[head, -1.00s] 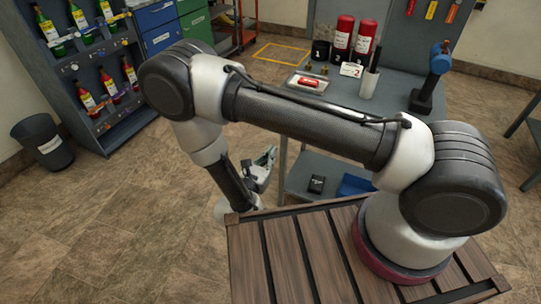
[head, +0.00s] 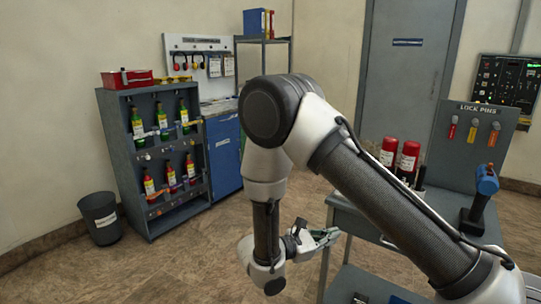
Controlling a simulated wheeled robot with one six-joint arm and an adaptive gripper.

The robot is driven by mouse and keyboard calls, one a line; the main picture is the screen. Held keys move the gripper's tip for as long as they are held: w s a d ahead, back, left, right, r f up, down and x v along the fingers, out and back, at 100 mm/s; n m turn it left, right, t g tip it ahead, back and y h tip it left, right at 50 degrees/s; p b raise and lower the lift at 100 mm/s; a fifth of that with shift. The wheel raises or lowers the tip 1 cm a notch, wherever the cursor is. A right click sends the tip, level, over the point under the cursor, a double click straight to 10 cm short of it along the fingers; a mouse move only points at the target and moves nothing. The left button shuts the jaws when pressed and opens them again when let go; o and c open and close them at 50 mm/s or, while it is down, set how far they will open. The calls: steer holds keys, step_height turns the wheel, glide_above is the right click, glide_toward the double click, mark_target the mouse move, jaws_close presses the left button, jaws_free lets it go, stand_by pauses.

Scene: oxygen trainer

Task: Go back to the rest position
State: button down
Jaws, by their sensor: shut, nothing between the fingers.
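My arm rises from the lower right of the head view, bends at a dark elbow high in the middle and hangs down from there. My gripper (head: 328,236) is at the end of the hanging part, pointing right, beside the left edge of the grey workbench (head: 345,213). It is small in the picture, looks shut and holds nothing. My arm hides part of the bench top.
A grey rack (head: 118,150) of green and red bottles stands at the left, with a black bin (head: 101,218) beside it. Two red cylinders (head: 408,158) and a blue-topped tool (head: 485,182) stand on the bench. The floor (head: 190,265) at lower left is clear.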

steer(key=s+d+r+m+g+y, duration=0.25)
steer(key=d+r+m+g, duration=0.2)
steer(key=d+r, duration=0.3)
steer(key=s+d+r+m+g+y, duration=0.2)
steer(key=s+d+r+m+g, duration=0.2)
steer(key=d+r+m, duration=0.3)
steer(key=s+d+r+m+t+y, duration=0.2)
steer(key=s+r+m+y, duration=0.2)
steer(key=s, duration=0.4)
steer(key=s+d+r+m+t+y, duration=0.2)
steer(key=s+r+m+t+y, duration=0.1)
steer(key=s+r+y, duration=0.3)
steer(key=shift+s+r+m+t, duration=0.35)
steer(key=shift+s+r+m, duration=0.5)
steer(key=shift+s, duration=0.1)
